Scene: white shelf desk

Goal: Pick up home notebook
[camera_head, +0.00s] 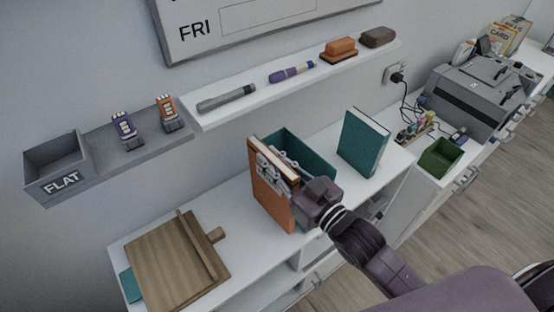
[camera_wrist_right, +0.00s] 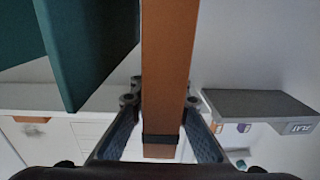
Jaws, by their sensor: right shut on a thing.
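A brown-orange notebook (camera_head: 271,203) stands upright on the white desk, in front of a teal holder. It also shows edge-on down the middle of the right wrist view (camera_wrist_right: 166,60). My right gripper (camera_head: 279,166) is shut on it, with a finger on either side of its spine in the right wrist view (camera_wrist_right: 162,104). Whether its bottom edge touches the desk is hard to tell. A teal book (camera_head: 362,146) stands upright further right. I cannot read a label on either book. My left gripper is not in view.
The teal holder (camera_head: 309,155) is right behind the held notebook. A wooden board (camera_head: 170,262) lies at the desk's left end. Above, a wall shelf (camera_head: 225,117) holds markers and erasers, beside a grey FLAT bin (camera_head: 58,182). A green box (camera_head: 440,158) and printer (camera_head: 470,92) stand at right.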

